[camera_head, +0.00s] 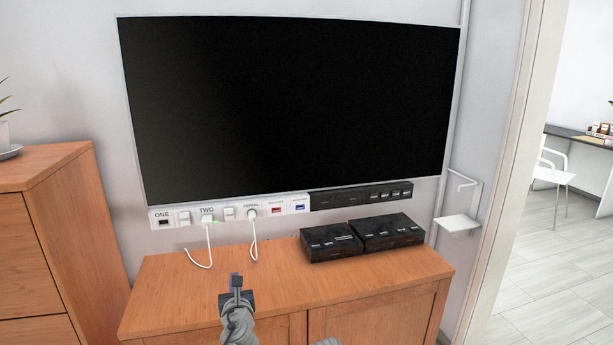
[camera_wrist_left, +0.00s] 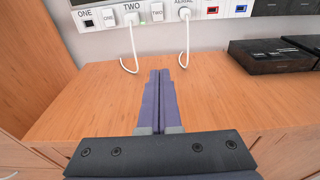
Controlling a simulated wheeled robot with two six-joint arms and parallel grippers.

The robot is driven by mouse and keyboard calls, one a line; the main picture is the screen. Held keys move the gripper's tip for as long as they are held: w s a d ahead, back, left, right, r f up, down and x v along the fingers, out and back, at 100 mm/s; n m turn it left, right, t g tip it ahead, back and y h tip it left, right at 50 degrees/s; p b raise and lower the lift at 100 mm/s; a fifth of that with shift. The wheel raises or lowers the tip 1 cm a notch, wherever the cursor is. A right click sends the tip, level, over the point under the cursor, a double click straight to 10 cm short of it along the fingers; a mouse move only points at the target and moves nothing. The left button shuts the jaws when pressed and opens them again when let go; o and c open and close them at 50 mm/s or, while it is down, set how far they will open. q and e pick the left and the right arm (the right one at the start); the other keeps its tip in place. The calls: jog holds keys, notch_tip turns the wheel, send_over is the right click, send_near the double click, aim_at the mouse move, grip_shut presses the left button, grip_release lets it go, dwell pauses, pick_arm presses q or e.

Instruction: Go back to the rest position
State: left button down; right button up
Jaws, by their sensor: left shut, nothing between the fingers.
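My left gripper (camera_head: 236,281) is above the front part of the wooden cabinet (camera_head: 165,285), pointing toward the wall. In the left wrist view its two fingers (camera_wrist_left: 160,75) lie side by side, shut with nothing between them. It is apart from the white socket strip (camera_head: 183,218) under the screen. One white cable (camera_head: 209,240) is plugged in by the label TWO, and another white cable (camera_head: 253,232) is plugged in by the label AERIAL. Both cables hang down in front of the wall. My right gripper is not in view.
A large black screen (camera_head: 290,105) hangs on the wall. Two black boxes (camera_head: 330,242) (camera_head: 388,231) stand on the cabinet's right half. A taller wooden dresser (camera_head: 45,230) is at the left. A small white wall shelf (camera_head: 457,223) is at the right, beside a doorway (camera_head: 545,240).

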pick_arm(q)
jog(key=s+d+f+n+g, duration=0.2)
jog(key=s+f+n+g, duration=0.4)
jog(key=n, duration=0.4)
jog(key=s+d+f+n+g, duration=0.2)
jog(key=s+f+n+g, duration=0.3)
jog(key=f+n, duration=0.45)
jog(key=s+d+f+n+g+h, duration=0.1)
jog(key=s+d+f+n+g, duration=0.15)
jog(key=s+d+n, duration=0.35)
jog(key=s+d+f+n+g+h, duration=0.1)
jog(key=s+d+n+g+h, duration=0.15)
jog(key=s, duration=0.55)
notch_tip(320, 180, up, 18)
jog(key=n+p, duration=0.1)
jog(key=p, duration=1.7)
jog(key=shift+s+d, duration=0.15)
jog(key=shift+s, duration=0.15)
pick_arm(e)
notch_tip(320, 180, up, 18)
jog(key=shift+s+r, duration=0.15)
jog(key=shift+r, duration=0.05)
pick_arm(q)
jog(key=shift+y, duration=0.25)
